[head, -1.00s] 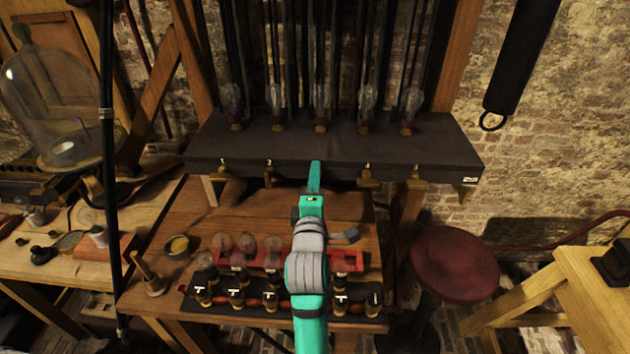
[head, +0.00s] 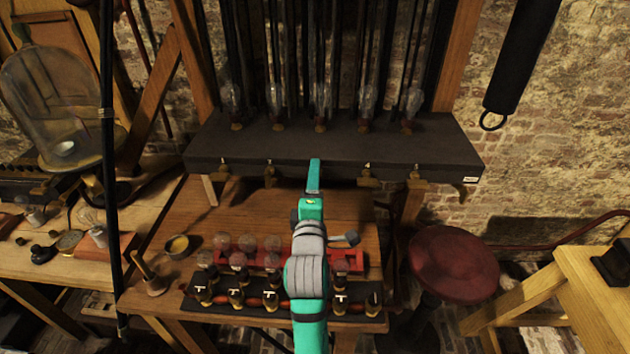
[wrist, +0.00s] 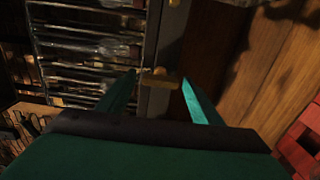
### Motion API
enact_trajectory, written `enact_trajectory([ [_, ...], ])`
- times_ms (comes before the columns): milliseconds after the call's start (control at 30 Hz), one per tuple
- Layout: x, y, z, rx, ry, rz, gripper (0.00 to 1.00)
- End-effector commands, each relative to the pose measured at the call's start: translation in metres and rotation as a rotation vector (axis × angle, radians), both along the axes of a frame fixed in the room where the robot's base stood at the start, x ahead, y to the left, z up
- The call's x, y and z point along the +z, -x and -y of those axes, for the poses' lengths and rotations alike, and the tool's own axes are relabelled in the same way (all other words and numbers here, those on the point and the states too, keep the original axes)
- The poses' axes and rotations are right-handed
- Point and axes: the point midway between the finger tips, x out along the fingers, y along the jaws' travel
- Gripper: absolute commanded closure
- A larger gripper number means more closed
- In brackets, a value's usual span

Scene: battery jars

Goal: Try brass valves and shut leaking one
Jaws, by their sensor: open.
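Several brass valves sit along the front face of a dark shelf (head: 235,158). In the head view I see one at the far left (head: 224,168), one second from left (head: 270,173), and two to the right (head: 366,176) of my arm. My gripper (head: 314,165) reaches the shelf front at its middle and hides whatever is behind it. In the wrist view my gripper (wrist: 158,80) is open, with a brass valve handle (wrist: 164,82) lying across the gap between its fingertips. I cannot tell whether either finger touches it. No leak can be made out.
Glass-bulbed tubes (head: 322,100) stand on the shelf. Below is a wooden table (head: 185,215) with a red rack of bulbs (head: 345,255) and a dark strip of jars (head: 220,305). A red stool (head: 455,265) stands at right, and a black hanging cylinder (head: 520,55) above it.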

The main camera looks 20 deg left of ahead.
Motion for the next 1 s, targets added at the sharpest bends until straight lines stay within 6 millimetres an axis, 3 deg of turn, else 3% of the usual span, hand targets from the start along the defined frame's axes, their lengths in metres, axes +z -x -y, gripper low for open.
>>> enact_trajectory([
  [500, -0.001, 0.083, 0.024, 0.000, 0.001, -0.002, 0.41],
  [700, 0.000, 0.095, 0.027, 0.000, 0.000, -0.001, 0.41],
  [1000, 0.000, 0.096, 0.028, 0.000, 0.000, -0.001, 0.41],
])
